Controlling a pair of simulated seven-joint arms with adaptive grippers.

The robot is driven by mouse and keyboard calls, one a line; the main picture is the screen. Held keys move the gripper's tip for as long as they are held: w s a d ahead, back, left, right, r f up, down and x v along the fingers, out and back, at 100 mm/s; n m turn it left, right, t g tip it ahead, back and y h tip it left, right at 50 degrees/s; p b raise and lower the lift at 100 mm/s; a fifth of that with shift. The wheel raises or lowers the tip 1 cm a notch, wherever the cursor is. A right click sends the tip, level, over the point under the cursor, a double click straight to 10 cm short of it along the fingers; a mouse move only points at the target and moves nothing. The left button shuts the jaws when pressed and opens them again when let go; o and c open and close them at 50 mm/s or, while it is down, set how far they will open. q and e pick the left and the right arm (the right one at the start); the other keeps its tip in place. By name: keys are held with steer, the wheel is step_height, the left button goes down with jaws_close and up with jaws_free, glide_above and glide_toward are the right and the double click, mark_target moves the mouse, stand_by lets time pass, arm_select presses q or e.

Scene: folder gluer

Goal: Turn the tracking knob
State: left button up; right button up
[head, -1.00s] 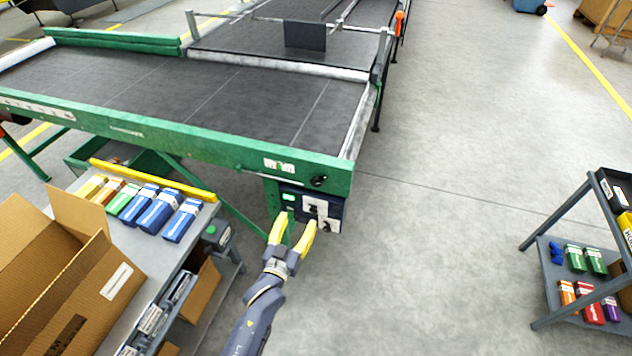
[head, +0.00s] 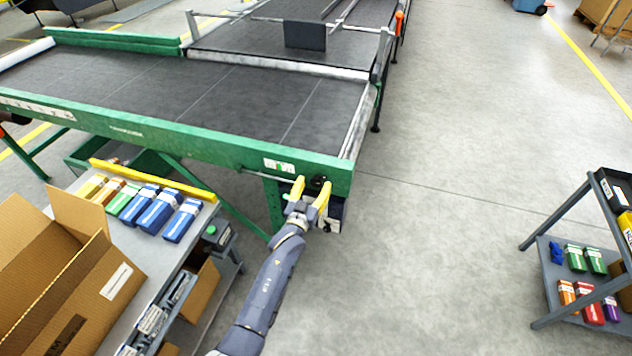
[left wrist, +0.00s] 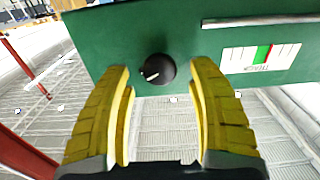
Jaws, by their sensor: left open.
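The tracking knob (left wrist: 158,69) is a round black knob with a white pointer mark on the green frame of the machine. In the head view the knob (head: 318,182) shows near the frame's right corner. My left gripper (head: 311,185) is open, its yellow fingers just in front of the frame by the knob. In the left wrist view the gripper (left wrist: 163,75) has one finger on each side of the knob, with gaps showing between. Contact with the knob is not visible. My right gripper is not in view.
A scale label with a green band (left wrist: 262,58) is right of the knob in the wrist view. A control box (head: 336,212) hangs below the frame, partly hidden by my gripper. A bench with an open carton (head: 50,270) stands at left. Floor to the right is clear up to a cart (head: 545,225).

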arm_select(q)
steer(key=shift+x, duration=1.1)
steer(key=c, duration=1.3)
jaws_close()
steer(key=shift+d+m, duration=0.1)
steer(key=shift+m, duration=2.7)
